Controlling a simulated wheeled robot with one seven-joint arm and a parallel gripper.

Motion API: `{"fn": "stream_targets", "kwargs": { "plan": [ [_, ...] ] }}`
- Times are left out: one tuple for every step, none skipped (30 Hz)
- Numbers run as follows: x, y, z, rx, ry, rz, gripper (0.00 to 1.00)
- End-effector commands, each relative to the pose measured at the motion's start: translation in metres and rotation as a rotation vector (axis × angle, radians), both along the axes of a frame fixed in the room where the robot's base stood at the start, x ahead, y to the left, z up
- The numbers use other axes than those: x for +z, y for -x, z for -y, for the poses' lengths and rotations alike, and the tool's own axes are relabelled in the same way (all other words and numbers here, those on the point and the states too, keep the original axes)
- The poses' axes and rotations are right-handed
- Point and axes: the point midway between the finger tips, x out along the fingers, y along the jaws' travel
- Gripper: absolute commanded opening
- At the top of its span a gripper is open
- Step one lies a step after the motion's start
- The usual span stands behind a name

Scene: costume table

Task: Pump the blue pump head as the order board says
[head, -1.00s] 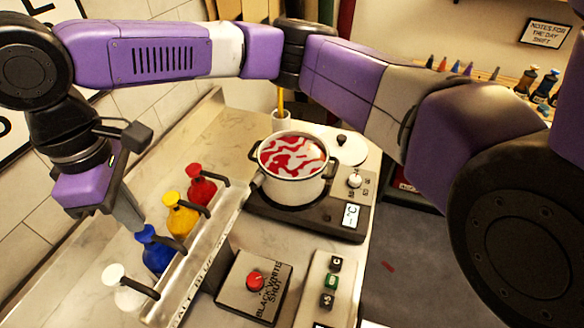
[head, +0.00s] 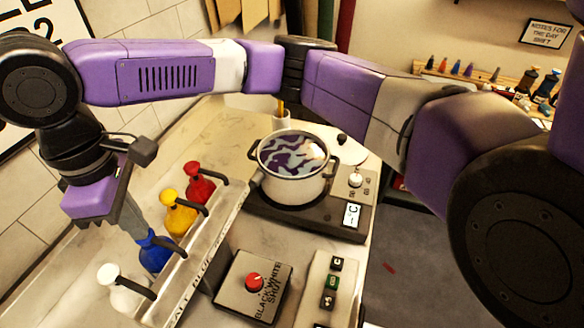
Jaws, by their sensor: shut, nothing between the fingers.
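The blue pump bottle (head: 155,257) stands in a rack between the white and yellow bottles. My gripper (head: 142,236) is shut, with its tip down at the top of the blue pump head (head: 160,240). It seems to touch the head, which is partly hidden behind it. A white pot (head: 293,180) on a hotplate holds pale liquid with dark purple swirls. The order board (head: 22,60) is on the wall at the upper left, mostly cut off and behind my arm; only parts of letters and a "2" show.
The yellow bottle (head: 180,217), red bottle (head: 199,187) and white bottle (head: 124,295) share the rack (head: 212,240). A red-knob box (head: 254,284) and a button panel (head: 330,285) stand in front. A white lid (head: 350,150) lies behind the hotplate.

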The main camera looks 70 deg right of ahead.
Motion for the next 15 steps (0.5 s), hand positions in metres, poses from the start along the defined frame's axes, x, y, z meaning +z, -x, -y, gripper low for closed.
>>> {"fn": "stream_targets", "kwargs": {
  "plan": [
    [-0.001,0.0,0.0,0.0,0.001,-0.002,0.0],
    [-0.001,0.0,0.0,0.0,0.001,-0.002,0.0],
    [-0.001,0.0,0.0,0.0,0.002,-0.003,0.0],
    [-0.001,0.0,0.0,0.0,0.001,-0.003,0.0],
    [-0.001,0.0,0.0,0.0,0.001,-0.003,0.0],
    [-0.001,0.0,0.0,0.0,0.001,-0.003,0.0],
    [0.0,0.0,0.0,0.0,0.001,-0.003,0.0],
    [0.001,0.0,0.0,0.0,0.001,-0.003,0.0],
    [0.002,0.0,0.0,0.0,0.001,-0.003,0.0],
    [0.004,0.0,0.0,0.0,0.001,-0.003,0.0],
    [0.006,0.0,0.0,0.0,0.001,-0.003,0.0],
    [0.008,0.001,0.0,0.0,0.001,-0.003,0.0],
    [0.01,0.001,0.0,0.0,0.001,-0.003,0.0],
    [0.012,0.001,0.0,0.0,0.001,-0.003,0.0],
    [0.014,0.001,0.0,0.0,0.0,-0.004,0.0]
  ]
}}
